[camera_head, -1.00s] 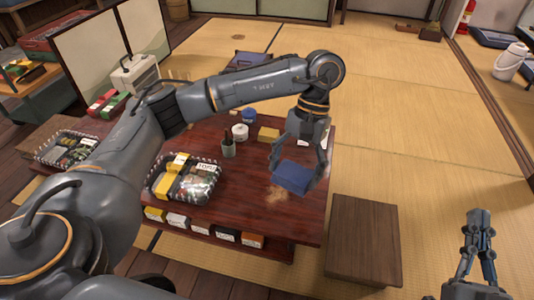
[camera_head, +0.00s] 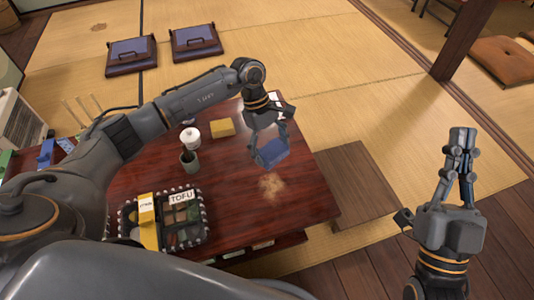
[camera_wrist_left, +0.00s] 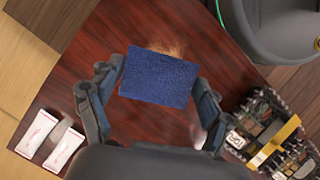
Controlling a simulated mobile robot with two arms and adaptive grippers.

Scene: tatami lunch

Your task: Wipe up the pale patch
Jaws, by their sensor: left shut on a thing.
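The pale patch (camera_head: 270,184) is a tan, grainy smear on the dark red table (camera_head: 300,205), near its right side. It also shows in the left wrist view (camera_wrist_left: 172,48), partly hidden behind the blue cloth. My left gripper (camera_head: 267,150) is shut on a blue cloth (camera_head: 272,152), a flat rectangular pad, just beyond the patch in the head view. In the left wrist view the blue cloth (camera_wrist_left: 158,78) spans between the two fingers. Whether it touches the table is hard to tell. My right gripper (camera_head: 460,150) is raised at the right, away from the table, its fingers close together.
A lunch tray (camera_head: 122,222) with a TOFU label sits at the table's front left. A white pot (camera_head: 190,138), a dark cup (camera_head: 189,160) and a yellow block (camera_head: 222,128) stand left of my left gripper. A wooden bench (camera_head: 350,180) adjoins the table's right side.

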